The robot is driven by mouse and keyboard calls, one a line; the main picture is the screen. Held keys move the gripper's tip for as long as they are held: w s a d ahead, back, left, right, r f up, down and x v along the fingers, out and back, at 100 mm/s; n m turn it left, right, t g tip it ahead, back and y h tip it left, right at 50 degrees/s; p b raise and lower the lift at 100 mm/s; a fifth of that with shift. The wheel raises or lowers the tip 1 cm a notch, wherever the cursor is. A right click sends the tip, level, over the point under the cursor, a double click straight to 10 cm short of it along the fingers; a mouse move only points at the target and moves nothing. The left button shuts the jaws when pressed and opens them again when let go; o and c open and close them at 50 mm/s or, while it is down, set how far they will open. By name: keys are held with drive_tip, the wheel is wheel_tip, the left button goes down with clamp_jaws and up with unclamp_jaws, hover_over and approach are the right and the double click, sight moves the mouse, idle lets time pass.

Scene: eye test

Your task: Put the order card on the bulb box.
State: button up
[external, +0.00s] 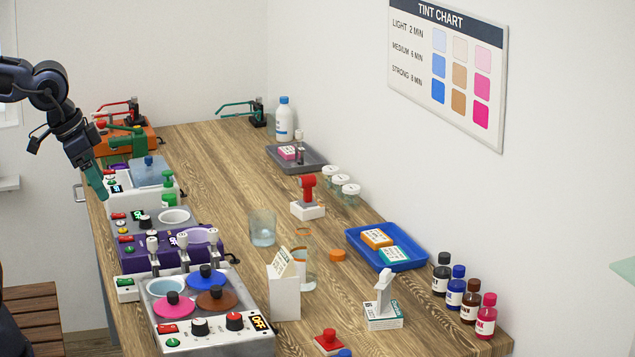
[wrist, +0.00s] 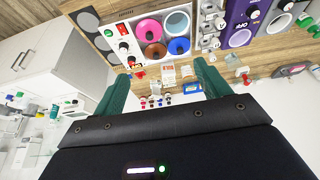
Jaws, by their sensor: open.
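A white carton with teal print (external: 383,318) lies on the bench at front right and looks like the bulb box. A white upright piece (external: 384,287) stands on it. A cream printed card (external: 280,262), perhaps the order card, sits tilted at the top of a tall white block (external: 285,300) left of that box. I cannot read the print. My gripper (external: 103,193) hangs at the left edge of the bench, fingers down, far from both. In the wrist view its teal fingers (wrist: 161,70) are spread, with nothing held between them.
A glass (external: 262,230) and a clear tumbler (external: 305,262) stand behind the white block. A blue tray (external: 352,241) holds orange and teal boxes. Several dye bottles (external: 470,302) line the right edge. Control boxes with coloured lids (external: 173,304) fill the left side. The bench middle has bare wood.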

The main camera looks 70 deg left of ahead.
drive_tip(key=s+f, duration=0.1)
drive_tip(key=s, duration=0.5)
idle(1.2)
